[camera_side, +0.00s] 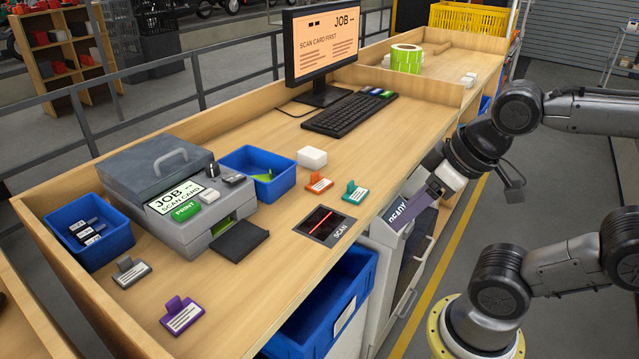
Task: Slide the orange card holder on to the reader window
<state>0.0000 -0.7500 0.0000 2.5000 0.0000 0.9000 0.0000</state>
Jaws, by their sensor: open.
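The orange card holder (319,183) lies on the wooden bench top, with a white label and an upright orange tab. The reader window (324,225) is a dark panel set in the bench near its front edge, with a red line across it and the word SCAN beside it. The holder is behind the window, apart from it. My gripper (408,209) is to the right of both, out past the bench's front edge, clear of the holder. It is open, and no card holder shows in it.
A teal holder (355,192) stands close to the right of the orange one. A white block (312,157) is just behind. Purple (182,314) and grey (131,272) holders lie at left. A printer (178,188), blue bins and a monitor (322,48) take up the rest.

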